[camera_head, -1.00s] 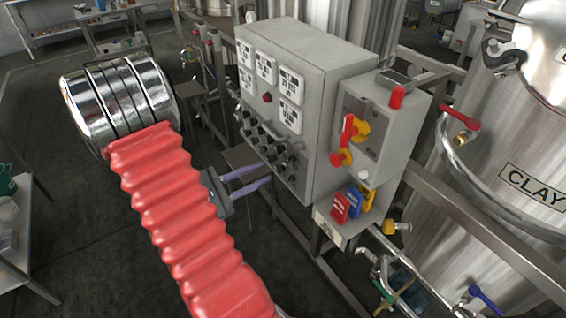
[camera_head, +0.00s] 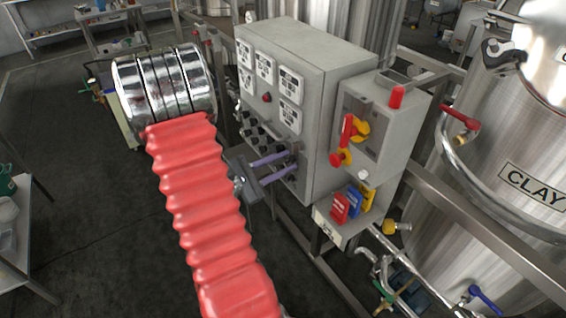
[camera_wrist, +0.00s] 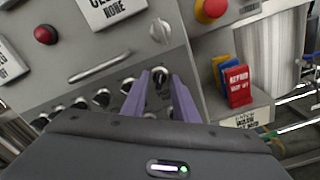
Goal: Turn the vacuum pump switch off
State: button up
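The grey control panel (camera_head: 318,110) carries rows of black rotary switches along its lower front. I cannot read which one is the vacuum pump switch. My gripper (camera_head: 294,158) is at the lower right of these rows, its two purple fingers pointing at the panel. In the wrist view my gripper (camera_wrist: 160,82) is open, with its fingers apart and a black rotary switch (camera_wrist: 161,77) showing between the tips. I cannot tell whether the fingers touch it. Other black switches (camera_wrist: 101,97) sit to the left, and a silver knob (camera_wrist: 160,31) is above.
A smaller box (camera_head: 372,130) with a red-and-yellow switch adjoins the panel on the right. Below it hang red (camera_head: 339,208), blue and yellow tags. A steel tank (camera_head: 510,160) marked CLAY stands at the right. Open floor (camera_head: 80,190) lies to the left.

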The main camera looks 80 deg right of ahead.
jog(key=shift+c, duration=0.2)
grip_shut()
jog(key=shift+d, duration=0.1)
jog(key=shift+n, duration=0.7)
jog(key=n, duration=0.4)
jog(key=shift+n, duration=0.4)
jog(key=n, duration=0.5)
jog(key=shift+n, duration=0.4)
